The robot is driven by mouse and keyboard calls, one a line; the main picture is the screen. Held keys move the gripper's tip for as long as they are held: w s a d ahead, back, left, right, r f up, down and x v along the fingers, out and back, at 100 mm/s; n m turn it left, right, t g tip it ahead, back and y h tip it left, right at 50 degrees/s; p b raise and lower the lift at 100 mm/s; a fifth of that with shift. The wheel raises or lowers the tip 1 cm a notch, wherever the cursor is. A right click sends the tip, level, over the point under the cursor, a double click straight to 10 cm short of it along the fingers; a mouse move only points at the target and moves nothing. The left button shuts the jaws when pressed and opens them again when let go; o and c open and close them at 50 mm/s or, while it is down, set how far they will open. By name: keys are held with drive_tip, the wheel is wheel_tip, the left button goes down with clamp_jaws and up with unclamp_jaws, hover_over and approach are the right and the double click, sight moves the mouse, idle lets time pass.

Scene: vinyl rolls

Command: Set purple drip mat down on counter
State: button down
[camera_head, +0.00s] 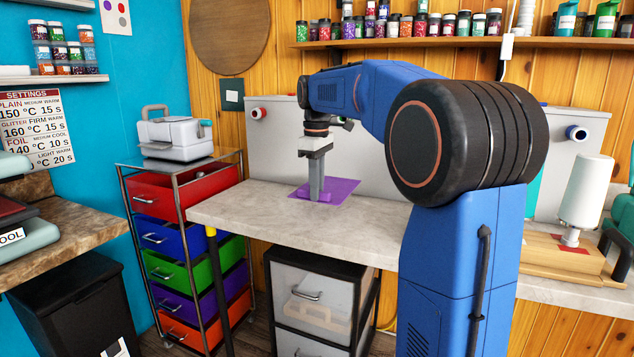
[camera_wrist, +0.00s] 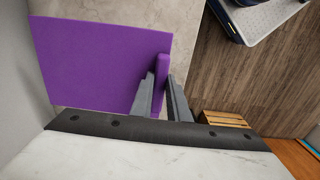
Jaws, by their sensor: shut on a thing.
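The purple drip mat (camera_head: 340,189) is a flat purple sheet with a raised tab along one side. It shows at the counter surface in the head view, and large at the upper left of the wrist view (camera_wrist: 98,62). My gripper (camera_head: 316,198) points down over the mat, and its fingers (camera_wrist: 163,90) are shut on the raised tab. The counter (camera_head: 255,216) is pale grey stone. The mat looks level and at or very close to the counter; I cannot tell whether it touches.
A grey panel (camera_head: 270,135) stands along the back of the counter. A drawer cart (camera_head: 178,187) with a white machine (camera_head: 175,136) on top stands at left. A white bottle (camera_head: 588,195) stands on a wooden board at right. Counter left of the mat is clear.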

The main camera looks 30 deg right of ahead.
drive_tip(key=shift+f, duration=2.15)
drive_tip(key=shift+f, duration=0.2)
drive_tip(key=shift+f, duration=0.3)
drive_tip(key=shift+f, duration=0.15)
drive_tip(key=shift+f, duration=0.55)
drive_tip(key=shift+f, duration=0.15)
drive_tip(key=shift+f, duration=0.5)
drive_tip(key=shift+f, duration=0.15)
